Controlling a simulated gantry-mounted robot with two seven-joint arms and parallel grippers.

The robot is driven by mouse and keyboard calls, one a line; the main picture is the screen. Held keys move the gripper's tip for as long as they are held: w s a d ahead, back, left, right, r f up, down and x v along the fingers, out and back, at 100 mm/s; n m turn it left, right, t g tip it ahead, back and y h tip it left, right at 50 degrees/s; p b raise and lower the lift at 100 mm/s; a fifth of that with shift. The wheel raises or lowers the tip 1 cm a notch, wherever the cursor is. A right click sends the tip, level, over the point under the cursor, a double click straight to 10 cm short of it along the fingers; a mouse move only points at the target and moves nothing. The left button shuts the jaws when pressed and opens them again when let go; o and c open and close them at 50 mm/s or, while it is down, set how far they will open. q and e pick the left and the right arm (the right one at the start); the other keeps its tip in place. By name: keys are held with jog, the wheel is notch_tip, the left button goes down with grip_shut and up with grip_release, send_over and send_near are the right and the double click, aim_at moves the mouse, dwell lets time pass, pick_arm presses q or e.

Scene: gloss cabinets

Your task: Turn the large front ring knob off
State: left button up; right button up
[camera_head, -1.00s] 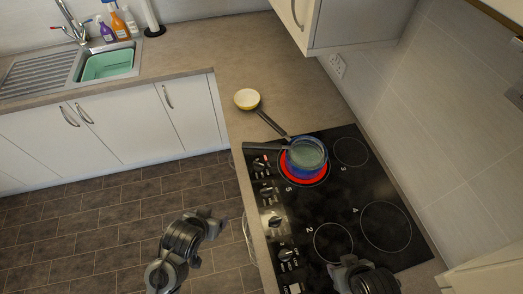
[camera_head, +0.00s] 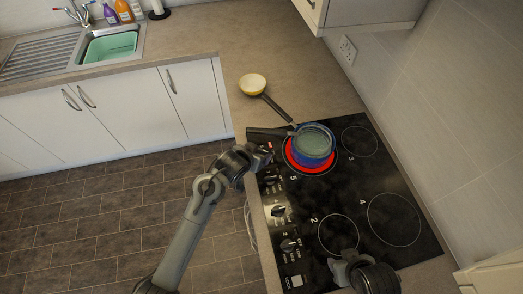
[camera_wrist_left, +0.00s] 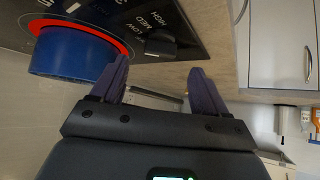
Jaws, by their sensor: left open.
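The front ring glows red under a blue pot (camera_head: 312,148) on the black hob. The pot's dark handle (camera_head: 268,134) reaches left over the control strip. My left gripper (camera_head: 266,154) is at the far end of this strip, just below the handle, and hides part of the knob there. In the left wrist view a black knob (camera_wrist_left: 152,46) with LOW, MED and HIGH markings lies ahead of the open, empty fingers (camera_wrist_left: 160,78); the blue pot (camera_wrist_left: 68,54) is left of them. My right gripper (camera_head: 343,266) is over the hob's near side; its finger gap is unclear.
More knobs, such as a lower one (camera_head: 290,245), line the hob's left edge. The floor (camera_head: 110,215) left of the hob is clear.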

aim_at(263, 151)
pick_arm(q)
jog(key=shift+x, duration=2.6)
jog(key=c, duration=1.1)
jog(key=shift+o, duration=0.2)
pick_arm(e)
jog(key=shift+r, duration=0.1)
pick_arm(q)
jog(key=shift+s+d+n+y, duration=0.1)
jog(key=shift+n+y, duration=0.2)
jog(key=shift+n, duration=0.1)
jog(key=n+y, duration=0.2)
jog(key=n+t+y+p, duration=0.1)
jog(key=n, duration=0.1)
jog(key=shift+d+r, duration=0.1)
jog(key=shift+d, duration=0.2)
pick_arm(e)
jog(key=shift+r, duration=0.45)
pick_arm(q)
jog(key=n+y, duration=0.2)
jog(key=shift+n, duration=0.3)
pick_arm(e)
jog(key=shift+r, duration=0.1)
pick_arm(q)
jog(key=shift+n, duration=0.3)
jog(key=shift+y, duration=0.3)
